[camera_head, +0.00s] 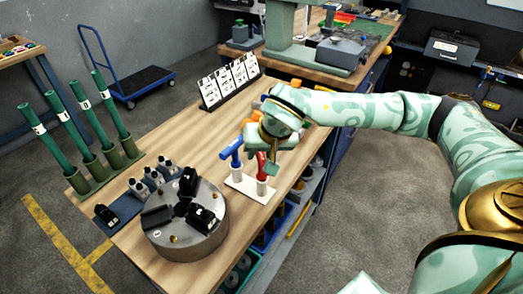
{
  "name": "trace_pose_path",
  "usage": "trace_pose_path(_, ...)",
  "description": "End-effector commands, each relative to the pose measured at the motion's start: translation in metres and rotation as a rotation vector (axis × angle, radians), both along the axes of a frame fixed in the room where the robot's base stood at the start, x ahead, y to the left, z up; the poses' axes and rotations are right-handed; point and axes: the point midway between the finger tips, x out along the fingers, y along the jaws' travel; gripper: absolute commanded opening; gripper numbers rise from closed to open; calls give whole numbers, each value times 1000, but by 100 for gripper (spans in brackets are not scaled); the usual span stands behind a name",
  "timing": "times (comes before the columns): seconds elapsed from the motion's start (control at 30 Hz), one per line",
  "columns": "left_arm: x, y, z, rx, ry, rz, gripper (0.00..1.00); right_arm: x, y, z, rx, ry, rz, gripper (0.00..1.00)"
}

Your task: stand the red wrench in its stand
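A white stand (246,188) with upright white cups sits near the right edge of the wooden bench. A blue wrench (232,150) stands in its left cup. The red wrench (262,168) is upright at the right cup; its lower part meets the cup's top, and its upper part is hidden by my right gripper. My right gripper (269,163) points down over the stand, with its fingers around or right beside the red wrench. Whether the fingers press on it cannot be seen. My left gripper is not in view.
A round grey chuck (184,228) with black jaws stands in front of the white stand, to its left. Orange items (251,117) lie just behind my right gripper. A card holder (229,82) and green tubes in a rack (104,170) are farther off. The bench's middle is clear.

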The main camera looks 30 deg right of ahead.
Motion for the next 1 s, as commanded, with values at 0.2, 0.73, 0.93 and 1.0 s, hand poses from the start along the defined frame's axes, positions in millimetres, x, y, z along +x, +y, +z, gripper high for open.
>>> trace_pose_path(0.2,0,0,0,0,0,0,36,0,0,0,0,0,0,46)
trace_pose_path(0.73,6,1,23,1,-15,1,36,-35,1,81,-1,-7,0,46)
trace_pose_path(0.93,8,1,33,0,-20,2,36,-56,2,123,0,-5,0,46)
trace_pose_path(1.0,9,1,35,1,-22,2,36,-61,3,133,1,-4,0,46)
